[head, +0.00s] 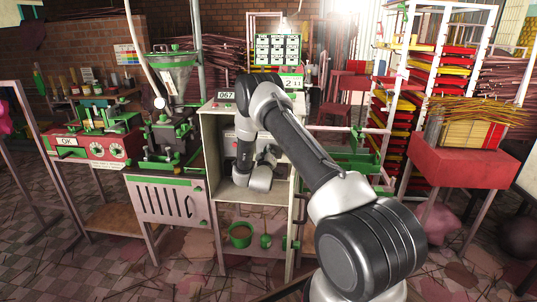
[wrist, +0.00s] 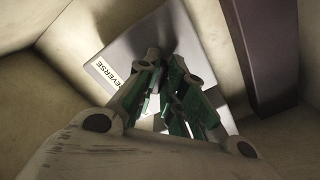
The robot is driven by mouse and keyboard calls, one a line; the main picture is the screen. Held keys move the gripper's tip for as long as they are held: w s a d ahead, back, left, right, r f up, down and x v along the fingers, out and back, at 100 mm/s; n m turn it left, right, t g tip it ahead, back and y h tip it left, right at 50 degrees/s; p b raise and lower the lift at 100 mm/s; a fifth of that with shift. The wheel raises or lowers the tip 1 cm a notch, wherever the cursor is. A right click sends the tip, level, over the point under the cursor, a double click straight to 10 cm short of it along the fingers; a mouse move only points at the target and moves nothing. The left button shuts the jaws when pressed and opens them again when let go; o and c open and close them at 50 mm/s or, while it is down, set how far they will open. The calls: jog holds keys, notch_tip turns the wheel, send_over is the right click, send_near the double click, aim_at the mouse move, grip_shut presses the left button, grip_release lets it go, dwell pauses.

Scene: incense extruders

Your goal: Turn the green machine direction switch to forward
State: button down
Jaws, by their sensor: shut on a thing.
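The direction switch's grey plate (wrist: 125,62) is in the wrist view, with a white label reading REVERSE (wrist: 110,77) at its left. My gripper (wrist: 166,62) is in front of the plate, its green-padded fingers closed together on the switch. The fingers hide most of the switch, so I cannot tell which way it points. No FORWARD label shows. In the head view my arm reaches into the open front of a pale cabinet (head: 213,150) marked 067, and my gripper is hidden there behind the arm.
Pale inner walls (wrist: 60,35) close in around my gripper, and a dark bar (wrist: 262,50) runs along the right. A green machine with a hopper (head: 172,75) stands left of the cabinet. A green pot (head: 240,235) stands on the cabinet's lower shelf.

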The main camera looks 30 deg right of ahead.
jog(key=shift+n, duration=0.5)
jog(key=c, duration=1.5)
grip_release()
jog(key=v, duration=1.2)
